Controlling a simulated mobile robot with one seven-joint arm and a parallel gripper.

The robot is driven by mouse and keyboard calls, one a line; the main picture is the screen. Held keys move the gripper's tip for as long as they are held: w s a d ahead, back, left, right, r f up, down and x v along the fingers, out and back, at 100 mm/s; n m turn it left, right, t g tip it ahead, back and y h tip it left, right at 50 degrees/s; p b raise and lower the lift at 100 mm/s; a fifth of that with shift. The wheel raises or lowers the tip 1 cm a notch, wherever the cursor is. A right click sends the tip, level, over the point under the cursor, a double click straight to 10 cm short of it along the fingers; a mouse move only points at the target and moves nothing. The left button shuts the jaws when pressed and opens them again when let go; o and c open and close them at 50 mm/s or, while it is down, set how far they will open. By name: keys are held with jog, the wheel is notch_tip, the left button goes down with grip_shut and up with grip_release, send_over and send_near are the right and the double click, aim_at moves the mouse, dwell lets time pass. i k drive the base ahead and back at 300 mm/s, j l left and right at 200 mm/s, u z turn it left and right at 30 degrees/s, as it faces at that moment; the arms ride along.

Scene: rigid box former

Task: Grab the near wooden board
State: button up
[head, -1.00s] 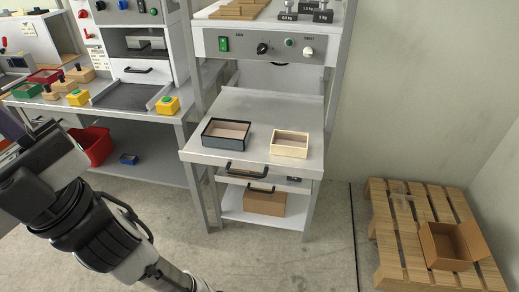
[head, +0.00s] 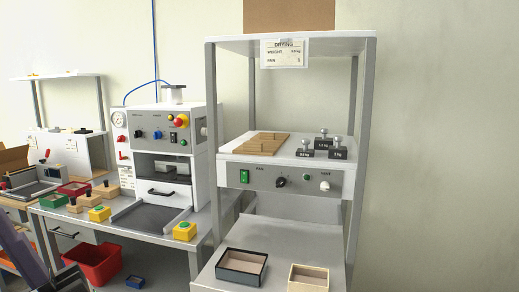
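Nothing covers the boards. My gripper is not in view; only a dark part of my arm shows at the lower left edge, far from the boards.
Several black weights (head: 323,144) with knobs stand right of the boards. The shelf (head: 293,160) has posts at its corners and a top with a drying sign (head: 284,52) above. Below are a control panel, a dark-rimmed box (head: 241,267) and a pale box (head: 308,278).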

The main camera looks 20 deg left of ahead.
aim_at(260, 148)
jog(key=j+z, duration=0.55)
jog(key=z, duration=0.3)
jog(key=j+z, duration=0.15)
jog(key=j, duration=0.35)
jog(key=k+j+z, duration=0.15)
jog(key=j, duration=0.35)
jog(key=k+j, duration=0.1)
jog(key=j, duration=0.6)
jog(key=k+j, duration=0.15)
jog(key=j, duration=0.2)
jog(key=i+j, duration=0.55)
jog(key=i, duration=0.4)
jog(key=i+j, duration=0.15)
jog(key=i, duration=0.3)
jog(key=l+z, duration=0.05)
